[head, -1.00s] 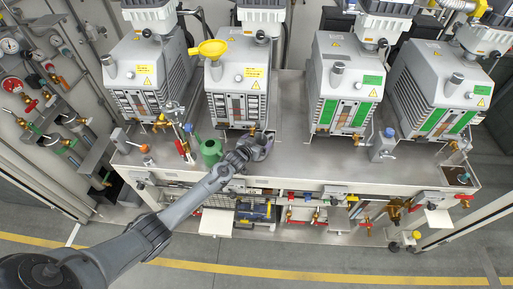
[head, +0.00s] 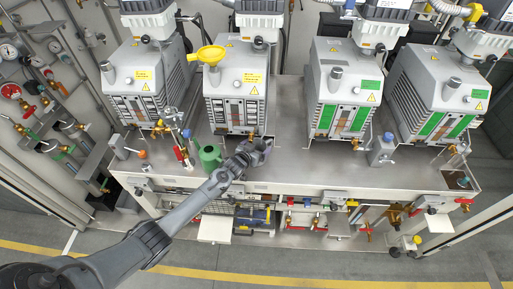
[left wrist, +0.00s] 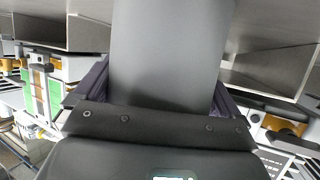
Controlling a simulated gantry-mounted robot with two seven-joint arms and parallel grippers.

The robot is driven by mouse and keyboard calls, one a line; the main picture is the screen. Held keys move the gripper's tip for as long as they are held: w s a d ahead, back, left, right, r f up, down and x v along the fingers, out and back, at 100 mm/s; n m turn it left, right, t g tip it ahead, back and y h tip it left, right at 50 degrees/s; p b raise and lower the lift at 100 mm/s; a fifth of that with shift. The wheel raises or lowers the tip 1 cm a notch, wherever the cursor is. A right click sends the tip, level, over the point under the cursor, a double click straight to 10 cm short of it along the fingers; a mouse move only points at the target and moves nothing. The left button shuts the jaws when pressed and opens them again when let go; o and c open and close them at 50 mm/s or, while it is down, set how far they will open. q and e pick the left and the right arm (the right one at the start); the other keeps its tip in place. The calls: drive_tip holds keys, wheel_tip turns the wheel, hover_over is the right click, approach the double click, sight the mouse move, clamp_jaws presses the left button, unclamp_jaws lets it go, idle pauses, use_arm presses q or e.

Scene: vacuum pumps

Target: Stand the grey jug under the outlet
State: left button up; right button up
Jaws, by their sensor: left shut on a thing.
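The grey jug (head: 262,150) is held at the bench's front, below the second pump from the left (head: 236,92). My left gripper (head: 245,152) is shut on it, and the gripper hides part of the jug. In the left wrist view the jug (left wrist: 170,50) is a large smooth grey surface between the fingers (left wrist: 160,100). A small brass outlet (head: 252,135) sits low on the second pump, just above and behind the jug. I cannot tell whether the jug touches the bench. My right gripper is not in view.
A green watering can (head: 209,156) stands just left of my gripper. Left of it is a red-handled valve stand (head: 183,150).

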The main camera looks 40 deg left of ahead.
use_arm(q)
drive_tip(key=o, duration=0.7)
drive_tip(key=shift+s, duration=0.15)
drive_tip(key=shift+s+r, duration=0.15)
drive_tip(key=shift+s, duration=0.1)
drive_tip(key=p+v, duration=0.3)
drive_tip(key=v, duration=0.7)
drive_tip(key=shift+d+p, duration=0.1)
drive_tip(key=shift+p, duration=0.25)
drive_tip(key=p+v, duration=1.1)
drive_tip(key=v, duration=0.1)
